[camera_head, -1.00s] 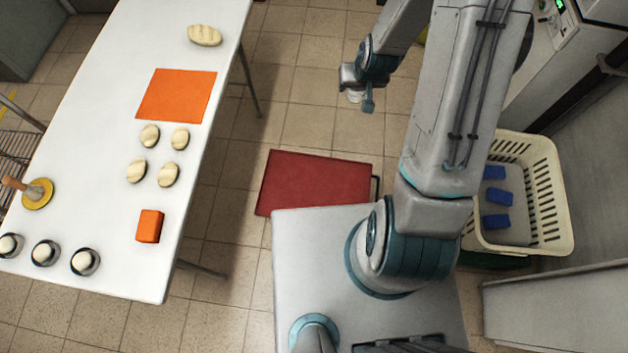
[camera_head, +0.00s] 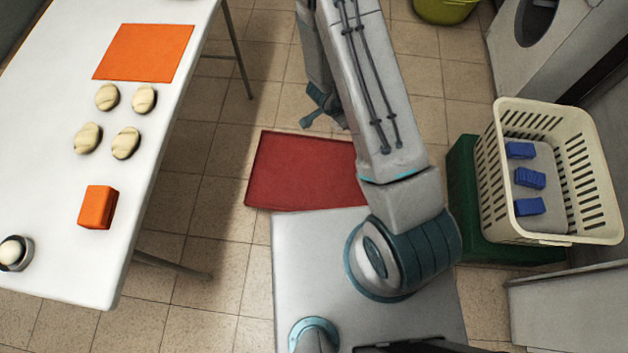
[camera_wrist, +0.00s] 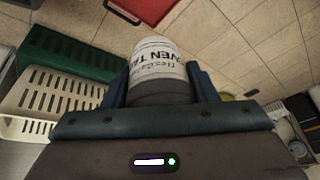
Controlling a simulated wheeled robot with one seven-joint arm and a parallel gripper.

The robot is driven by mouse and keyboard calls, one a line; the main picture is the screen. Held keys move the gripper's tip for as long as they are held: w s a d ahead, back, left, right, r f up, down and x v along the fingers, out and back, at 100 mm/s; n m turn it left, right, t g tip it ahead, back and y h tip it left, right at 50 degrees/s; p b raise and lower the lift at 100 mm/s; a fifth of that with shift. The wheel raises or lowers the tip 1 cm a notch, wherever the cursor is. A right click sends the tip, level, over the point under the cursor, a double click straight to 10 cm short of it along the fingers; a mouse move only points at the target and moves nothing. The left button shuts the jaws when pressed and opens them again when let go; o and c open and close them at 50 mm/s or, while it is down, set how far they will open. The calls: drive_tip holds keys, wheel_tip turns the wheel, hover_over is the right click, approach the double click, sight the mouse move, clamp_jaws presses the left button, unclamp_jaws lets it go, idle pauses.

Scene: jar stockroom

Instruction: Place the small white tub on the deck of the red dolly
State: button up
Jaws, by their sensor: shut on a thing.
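The small white tub (camera_wrist: 155,60) with dark printing is between the two fingers of my gripper (camera_wrist: 160,82), which is shut on it, in the wrist view. In the head view my gripper (camera_head: 322,106) hangs just beyond the far edge of the red dolly (camera_head: 300,172); the tub is mostly hidden there by the arm. The dolly's flat red deck is bare where it shows and lies low on the tiled floor. My arm covers its right end. A corner of the red dolly also shows at the top of the wrist view (camera_wrist: 145,8).
A white table (camera_head: 55,240) on the left holds an orange mat (camera_head: 145,52), several dough pieces and an orange block (camera_head: 97,207). On the right, a cream basket (camera_head: 590,150) with blue blocks sits on a green crate (camera_head: 463,175). Floor between table and dolly is clear.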

drive_tip(key=s+f+m+g+b, duration=0.1)
drive_tip(key=s+f+m+b, duration=0.25)
drive_tip(key=f+b, duration=0.55)
drive_tip(key=s+d+f+m+g+h+b, duration=0.1)
drive_tip(key=s+f+m+g+b, duration=0.2)
drive_tip(key=f, duration=1)
drive_tip(key=s+f+m+b, duration=0.45)
drive_tip(key=f+b, duration=0.35)
drive_tip(key=f, duration=0.3)
drive_tip(key=b, duration=0.4)
hover_over(342, 178)
drive_tip(key=a, duration=0.1)
drive_tip(key=f, duration=0.6)
drive_tip(key=shift+a+f, duration=0.15)
drive_tip(key=shift+a, duration=0.05)
drive_tip(key=shift+w+f+b, duration=0.15)
drive_tip(key=shift+f+b, duration=0.95)
drive_tip(key=shift+f, duration=0.85)
drive_tip(key=shift+f, duration=0.2)
drive_tip(key=o, duration=1.1)
